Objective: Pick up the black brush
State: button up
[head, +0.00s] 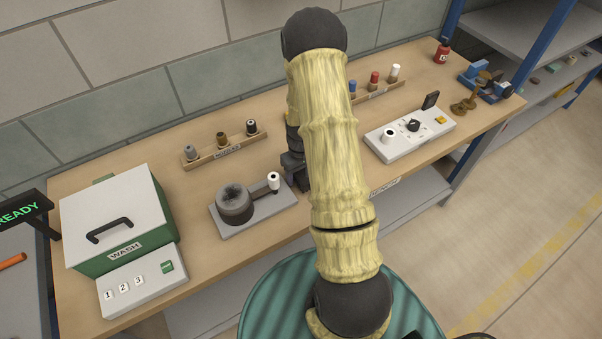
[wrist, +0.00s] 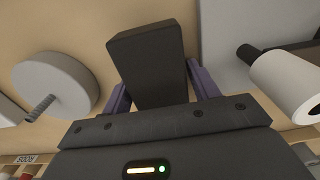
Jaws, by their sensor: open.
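A black block-shaped thing (wrist: 148,58), which looks like the black brush, stands out between the purple fingers of my gripper (wrist: 160,88) in the wrist view. The fingers lie on either side of it, and I cannot tell whether they touch it. In the head view my gripper (head: 293,168) is low over the bench, just right of the grey plate with the round pot. My arm hides much of that spot, and I cannot make out the brush there.
A labelled rack (head: 224,149) stands behind. Bare wooden bench (head: 205,250) shows in front.

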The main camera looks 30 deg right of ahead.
jog(key=c, duration=0.8)
notch_tip(320, 180, up, 10)
jog(key=shift+b, duration=1.05)
